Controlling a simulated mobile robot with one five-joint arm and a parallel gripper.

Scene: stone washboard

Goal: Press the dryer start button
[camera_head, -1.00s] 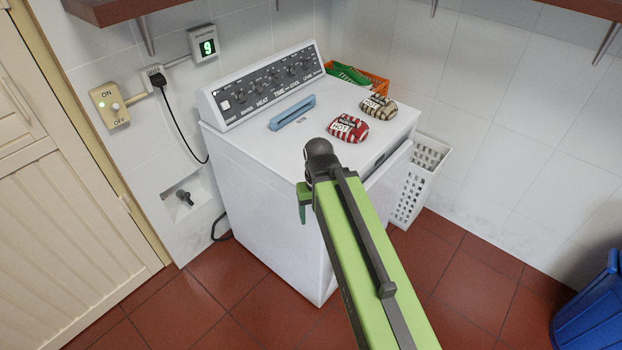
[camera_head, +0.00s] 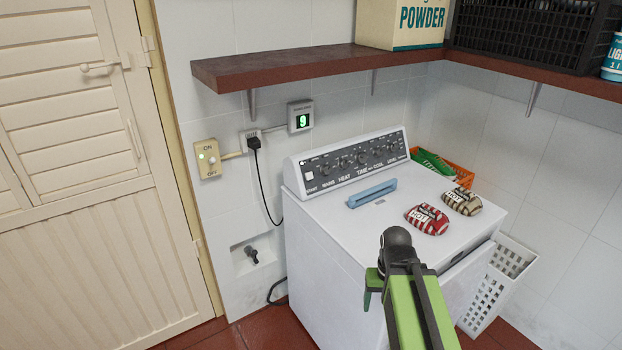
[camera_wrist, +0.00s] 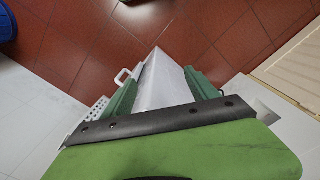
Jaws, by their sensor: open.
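The white dryer (camera_head: 340,270) stands against the wall with its control panel (camera_head: 350,160) along the back of the top. The start button (camera_head: 310,175) is a small pale square at the panel's left end, above the word START. My gripper (camera_wrist: 162,88) is open, its two green fingers apart and nothing held between them. A white corner of the dryer shows between and beyond the fingers in the wrist view. In the head view my arm is in front of the dryer, low and right of the button, and the gripper is partly hidden. The button does not show in the wrist view.
A red pouch (camera_head: 427,219) and a brown pouch (camera_head: 462,201) lie on the dryer top, with a blue bar (camera_head: 372,193) behind. A brown shelf (camera_head: 300,66) overhangs the wall. An orange basket (camera_head: 458,172) and white basket (camera_head: 495,290) stand right.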

